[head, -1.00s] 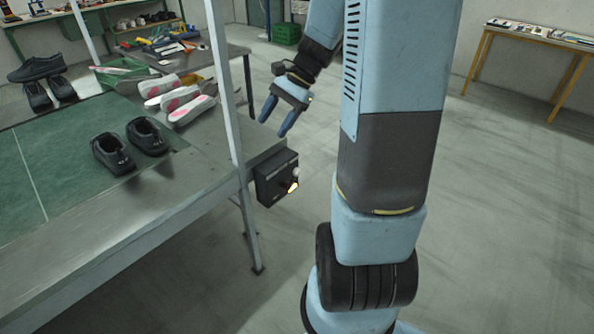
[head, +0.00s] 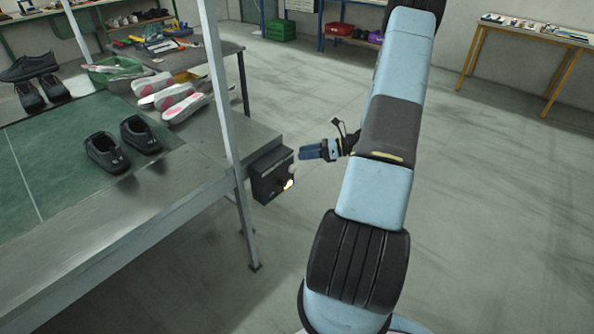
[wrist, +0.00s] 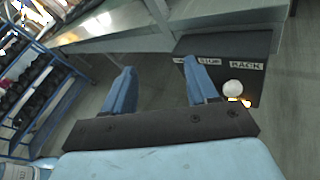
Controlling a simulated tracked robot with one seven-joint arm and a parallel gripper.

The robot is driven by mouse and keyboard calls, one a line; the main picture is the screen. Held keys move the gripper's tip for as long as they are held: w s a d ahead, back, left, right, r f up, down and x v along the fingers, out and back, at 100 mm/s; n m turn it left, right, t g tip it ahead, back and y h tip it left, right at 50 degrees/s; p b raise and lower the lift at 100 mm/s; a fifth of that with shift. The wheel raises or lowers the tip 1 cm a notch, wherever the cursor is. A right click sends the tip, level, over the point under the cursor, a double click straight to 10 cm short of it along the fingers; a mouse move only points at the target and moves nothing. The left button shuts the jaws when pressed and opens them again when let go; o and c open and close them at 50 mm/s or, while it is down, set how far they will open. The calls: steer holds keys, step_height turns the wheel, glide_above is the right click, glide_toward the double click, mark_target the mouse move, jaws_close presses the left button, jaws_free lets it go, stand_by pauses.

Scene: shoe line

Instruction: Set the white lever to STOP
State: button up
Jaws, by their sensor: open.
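The dark control box (head: 271,174) hangs at the right end of the workbench, and it also shows in the wrist view (wrist: 215,48). The white lever (head: 292,168) is partly hidden in the head view; in the wrist view its round white knob (wrist: 233,88) sits on the box face below the labels. Those labels are partly covered, and the lever's exact setting cannot be told. My gripper (head: 305,152) is just right of the box, fingers pointing left towards it. In the wrist view my gripper (wrist: 158,82) is open and empty, with the knob right of the right finger.
A glowing orange light (head: 288,184) sits on the box beside the lever. The metal workbench (head: 150,210) carries several shoes, with an upright post (head: 220,90) near its right end. Open floor lies to the right.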

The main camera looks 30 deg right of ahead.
steer(key=s+d+f+m+t+h, duration=0.1)
steer(key=d+f+m+t+h, duration=0.1)
steer(key=d+f+m+t, duration=0.4)
steer(key=s+d+f+m+t+h, duration=0.15)
steer(key=f+m, duration=0.25)
steer(key=f, duration=0.5)
steer(key=x, duration=1.3)
steer(key=shift+w+f, duration=0.2)
steer(key=shift+d, duration=0.1)
steer(key=shift+c, duration=0.4)
jaws_close()
steer(key=shift+d, duration=0.25)
